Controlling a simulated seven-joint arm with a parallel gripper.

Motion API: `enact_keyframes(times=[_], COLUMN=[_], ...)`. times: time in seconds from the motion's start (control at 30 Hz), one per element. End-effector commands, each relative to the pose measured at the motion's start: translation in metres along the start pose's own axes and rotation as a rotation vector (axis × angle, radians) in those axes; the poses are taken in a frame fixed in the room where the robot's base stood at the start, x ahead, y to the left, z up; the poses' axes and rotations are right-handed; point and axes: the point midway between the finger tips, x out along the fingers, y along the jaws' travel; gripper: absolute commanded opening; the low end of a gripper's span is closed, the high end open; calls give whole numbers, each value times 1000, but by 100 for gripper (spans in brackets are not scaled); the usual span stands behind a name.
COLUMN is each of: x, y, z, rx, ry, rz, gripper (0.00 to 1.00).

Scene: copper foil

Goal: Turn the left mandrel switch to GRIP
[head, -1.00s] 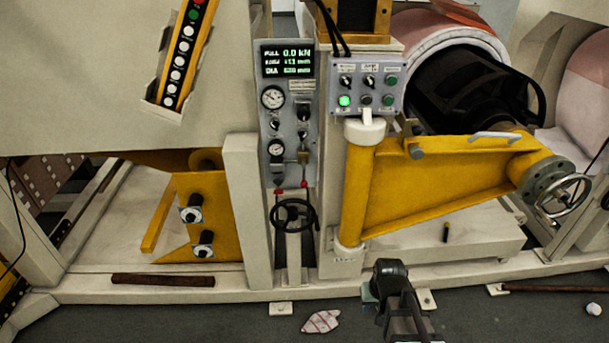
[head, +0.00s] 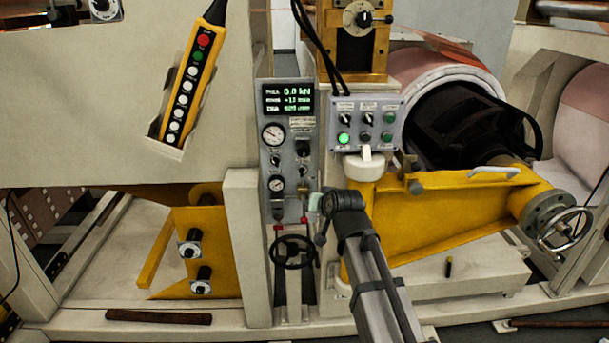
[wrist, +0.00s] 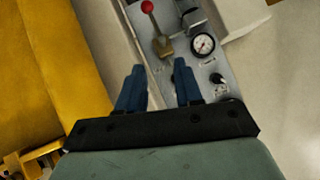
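A grey switch box (head: 362,124) hangs right of the tall gauge panel in the head view. Its upper row has a left black selector switch (head: 345,119), a right black selector switch (head: 367,118) and a green button. The labels are too small to read, so I cannot tell which switch is the left mandrel one. My gripper (wrist: 159,66) is open and empty in the wrist view, its two blue fingers apart over the gauge panel. In the head view my wrist is below the switch box, at the panel's lower right edge, touching no switch. The box is not in the wrist view.
The gauge panel (head: 289,150) carries gauges, knobs and red-tipped levers, one lever (wrist: 155,25) close beyond my fingertips. A yellow swing arm (head: 450,210) with a handwheel (head: 566,229) fills the right. A yellow pendant (head: 190,85) hangs at left.

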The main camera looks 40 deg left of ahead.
Motion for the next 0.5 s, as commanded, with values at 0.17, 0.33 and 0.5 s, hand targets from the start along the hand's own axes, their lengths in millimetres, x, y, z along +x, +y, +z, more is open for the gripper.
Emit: enact_keyframes(times=[0.17,0.33,0.5], x=[6,1,2], y=[-9,-13,-13], z=[-37,-58,-62], rx=[113,200,243], ry=[152,258,275], rz=[-53,-91,-100], gripper=[35,35,35])
